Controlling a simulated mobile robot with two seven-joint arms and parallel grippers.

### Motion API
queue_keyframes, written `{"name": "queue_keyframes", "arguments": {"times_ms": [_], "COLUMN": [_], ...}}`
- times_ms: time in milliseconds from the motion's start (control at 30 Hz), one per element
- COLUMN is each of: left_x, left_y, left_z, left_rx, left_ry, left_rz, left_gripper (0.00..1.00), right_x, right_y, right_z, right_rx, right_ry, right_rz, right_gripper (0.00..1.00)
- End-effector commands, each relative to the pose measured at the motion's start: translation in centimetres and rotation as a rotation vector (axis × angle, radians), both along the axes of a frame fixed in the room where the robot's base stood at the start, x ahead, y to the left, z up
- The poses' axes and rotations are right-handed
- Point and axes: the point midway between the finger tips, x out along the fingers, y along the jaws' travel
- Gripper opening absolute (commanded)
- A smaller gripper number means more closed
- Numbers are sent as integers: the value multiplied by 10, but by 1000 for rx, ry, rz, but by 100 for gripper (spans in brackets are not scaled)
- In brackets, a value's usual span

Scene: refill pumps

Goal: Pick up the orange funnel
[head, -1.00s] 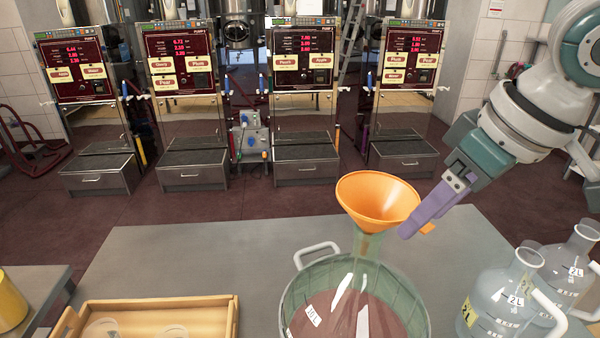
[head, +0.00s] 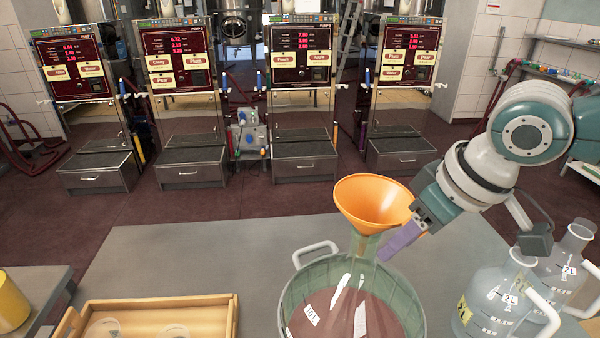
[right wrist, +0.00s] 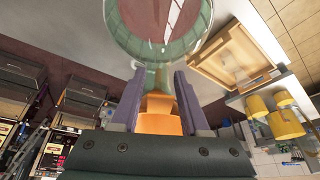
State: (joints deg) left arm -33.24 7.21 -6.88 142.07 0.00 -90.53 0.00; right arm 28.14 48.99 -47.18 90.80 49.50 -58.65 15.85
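The orange funnel (head: 372,200) sits upright in the neck of a large green-tinted glass vessel (head: 300,285) labelled 10L, which has a handle and reddish-brown contents. My right gripper (head: 388,250) is at the funnel's right side, its purple fingers pointing down and left beside the neck. In the right wrist view, the fingers are spread to either side of the orange part of the funnel (right wrist: 160,124), with the vessel's neck beyond. I cannot see them pressed onto it. The funnel's spout is partly hidden by the neck and a finger. My left gripper is not in view.
Two clear 2L jugs (head: 490,295) stand at the right of the grey table (head: 200,255). A wooden tray (head: 150,305) is at the front left, a yellow container (head: 12,303) at the far left. Several pump stations (head: 187,75) stand behind. The table's back left is clear.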

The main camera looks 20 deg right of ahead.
Motion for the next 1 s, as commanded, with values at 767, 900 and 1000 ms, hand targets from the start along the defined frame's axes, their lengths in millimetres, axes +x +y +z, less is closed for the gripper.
{"name": "queue_keyframes", "arguments": {"times_ms": [767,900,1000], "left_x": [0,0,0], "left_y": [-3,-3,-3], "left_z": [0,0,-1], "left_rx": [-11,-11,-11], "left_ry": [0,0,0], "left_rz": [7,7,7], "left_gripper": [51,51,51], "right_x": [0,0,1], "right_y": [0,0,0], "right_z": [0,3,11], "right_rx": [0,0,0], "right_ry": [0,-1,-2], "right_rz": [0,0,0], "right_gripper": [0,0,0]}}
